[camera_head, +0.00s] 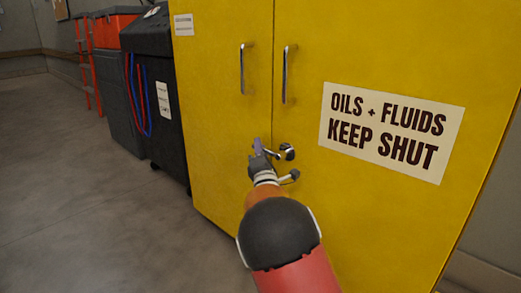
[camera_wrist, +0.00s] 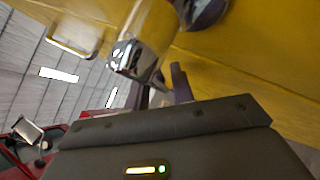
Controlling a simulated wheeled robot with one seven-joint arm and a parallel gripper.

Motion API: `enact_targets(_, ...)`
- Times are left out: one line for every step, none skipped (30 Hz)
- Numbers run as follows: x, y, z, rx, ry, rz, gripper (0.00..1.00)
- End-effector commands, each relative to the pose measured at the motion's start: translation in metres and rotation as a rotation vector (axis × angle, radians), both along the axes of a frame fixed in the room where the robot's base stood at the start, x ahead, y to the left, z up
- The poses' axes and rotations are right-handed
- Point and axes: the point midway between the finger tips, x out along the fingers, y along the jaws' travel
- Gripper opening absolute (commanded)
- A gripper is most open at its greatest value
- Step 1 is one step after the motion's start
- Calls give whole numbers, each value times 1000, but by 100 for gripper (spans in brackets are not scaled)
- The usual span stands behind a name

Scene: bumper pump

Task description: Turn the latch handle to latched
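The yellow cabinet (camera_head: 225,110) has two doors with a latch near the seam. The latch has a round dark and chrome hub (camera_head: 287,152). In the wrist view a chrome latch handle (camera_wrist: 145,38) runs down from the hub (camera_wrist: 205,10) towards my fingers. My gripper (camera_head: 257,145) is at the latch, just left of the hub. In the wrist view my gripper (camera_wrist: 162,85) shows its dark fingers apart, with the handle's end close by their tips. I cannot tell whether they touch it.
Two upright door pulls (camera_head: 243,68) (camera_head: 289,74) sit above the latch. A second small dark fitting (camera_head: 293,175) is below the hub. A sign (camera_head: 390,130) is on the right door. A dark cart (camera_head: 155,100) stands left of the cabinet. The floor (camera_head: 80,200) at left is clear.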

Motion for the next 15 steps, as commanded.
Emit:
enact_targets(1,0,0,0,1,0,24)
enact_targets(1,0,0,0,1,0,24)
enact_targets(1,0,0,0,1,0,24)
enact_targets(0,0,0,0,1,0,24)
enact_targets(0,0,0,0,1,0,24)
enact_targets(0,0,0,0,1,0,24)
enact_targets(0,0,0,0,1,0,20)
enact_targets(0,0,0,0,1,0,16)
enact_targets(0,0,0,0,1,0,11)
enact_targets(0,0,0,0,1,0,7)
enact_targets(0,0,0,0,1,1,3)
enact_targets(0,0,0,0,1,0,0)
enact_targets(0,0,0,0,1,1,0)
enact_targets(0,0,0,0,1,1,0)
enact_targets(0,0,0,0,1,1,0)
